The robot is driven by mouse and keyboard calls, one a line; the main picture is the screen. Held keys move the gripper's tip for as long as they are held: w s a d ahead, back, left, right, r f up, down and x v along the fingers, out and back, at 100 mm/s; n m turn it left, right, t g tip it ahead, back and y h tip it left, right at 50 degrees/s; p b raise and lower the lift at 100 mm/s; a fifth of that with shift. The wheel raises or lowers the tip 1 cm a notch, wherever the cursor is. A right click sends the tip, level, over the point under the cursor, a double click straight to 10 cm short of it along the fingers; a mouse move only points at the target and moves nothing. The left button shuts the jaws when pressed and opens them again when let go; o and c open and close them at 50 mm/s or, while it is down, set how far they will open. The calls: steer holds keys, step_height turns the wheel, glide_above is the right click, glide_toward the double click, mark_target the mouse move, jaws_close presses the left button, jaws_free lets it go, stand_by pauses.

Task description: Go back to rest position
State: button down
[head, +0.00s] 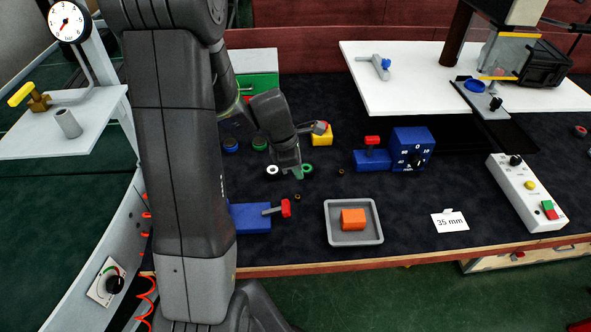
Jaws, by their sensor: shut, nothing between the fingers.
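My gripper (293,170) hangs from the grey arm over the dark bench top, left of the picture's middle. It is shut and empty; its fingertips look small and partly dark. It is beside a small white-ringed round part (272,170) and a green-ringed round part (307,168); I cannot tell its height above them. My large arm link stands in front and hides part of the bench's left side.
A grey tray (333,236) holds an orange block (353,219). A white raised plate (400,90) is behind. Bare bench lies around the card (450,221).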

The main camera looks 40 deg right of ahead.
steer(key=shift+f, duration=0.1)
glide_above(275, 210)
steer(key=s+d, duration=0.2)
steer(key=f, duration=0.8)
steer(key=shift+w+f+b, duration=0.25)
steer(key=shift+f+b, duration=0.05)
steer(key=shift+f, duration=0.1)
steer(key=shift+w+a+f+b, duration=0.75)
steer(key=shift+a+f+b, duration=0.1)
steer(key=shift+a, duration=0.15)
steer(key=shift+w+a+r, duration=0.35)
steer(key=shift+a, duration=0.15)
steer(key=shift+a+g+h, duration=0.1)
steer(key=shift+g+h, duration=0.2)
steer(key=shift+s+r, duration=0.1)
steer(key=shift+w+a+r+h, duration=0.15)
steer(key=shift+w+a+h, duration=0.15)
